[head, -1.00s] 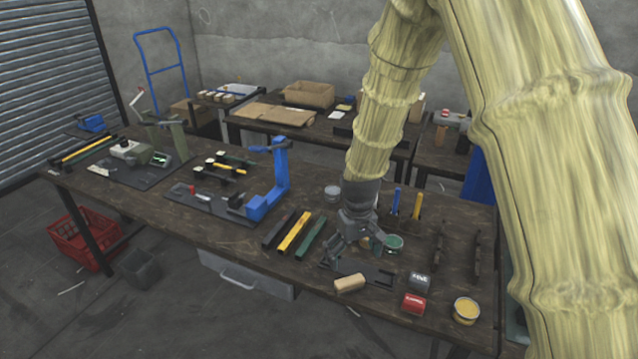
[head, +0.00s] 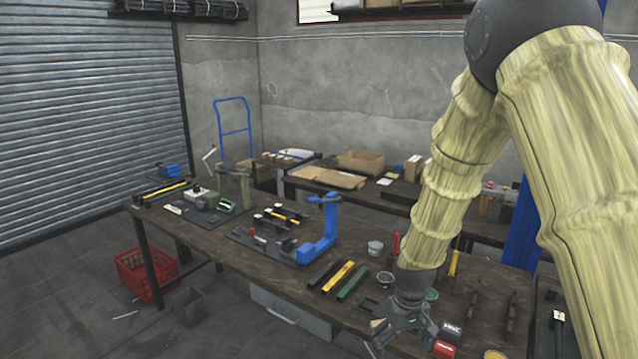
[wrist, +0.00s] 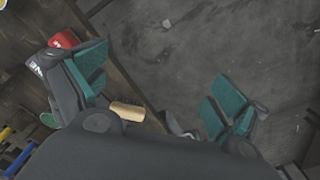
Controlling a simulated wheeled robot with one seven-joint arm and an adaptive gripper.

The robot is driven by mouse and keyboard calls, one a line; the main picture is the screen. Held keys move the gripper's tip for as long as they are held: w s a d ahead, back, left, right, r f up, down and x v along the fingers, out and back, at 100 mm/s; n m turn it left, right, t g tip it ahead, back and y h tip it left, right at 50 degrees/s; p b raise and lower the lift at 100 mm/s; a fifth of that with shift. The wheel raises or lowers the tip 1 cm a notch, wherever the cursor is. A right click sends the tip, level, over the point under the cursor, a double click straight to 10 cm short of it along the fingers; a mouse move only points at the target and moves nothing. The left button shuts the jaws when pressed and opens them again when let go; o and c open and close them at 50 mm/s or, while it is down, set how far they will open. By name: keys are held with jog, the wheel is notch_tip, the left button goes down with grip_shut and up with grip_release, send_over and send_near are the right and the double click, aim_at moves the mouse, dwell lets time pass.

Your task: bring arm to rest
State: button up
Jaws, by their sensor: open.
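My gripper (head: 402,335) hangs at the front edge of the long workbench (head: 215,240), at the lower middle right of the head view. In the wrist view its two green-padded fingers (wrist: 160,95) are spread wide apart with nothing between them. Beyond them the wrist view shows the bench edge and grey floor (wrist: 215,45). A tan block (wrist: 127,111) lies near the left finger in the picture. My arm's pale, bamboo-like links fill the right of the head view and hide part of the bench.
A blue press (head: 320,232) stands farther back. A red crate (head: 140,272) is on the floor at left.

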jog(key=s+d+f+m, duration=0.1)
jog(key=s+f, duration=0.5)
jog(key=f, duration=0.3)
jog(key=s+d+f, duration=0.1)
jog(key=s+f, duration=0.5)
jog(key=f, duration=0.3)
jog(key=s+f+m, duration=0.1)
jog(key=s+f, duration=0.3)
jog(key=s, duration=0.7)
jog(key=s+d+f, duration=0.1)
jog(key=s+f, duration=0.4)
jog(key=s, duration=0.6)
jog(key=shift+d+m, duration=0.15)
jog(key=shift+m, duration=0.25)
jog(key=shift+c, duration=0.3)
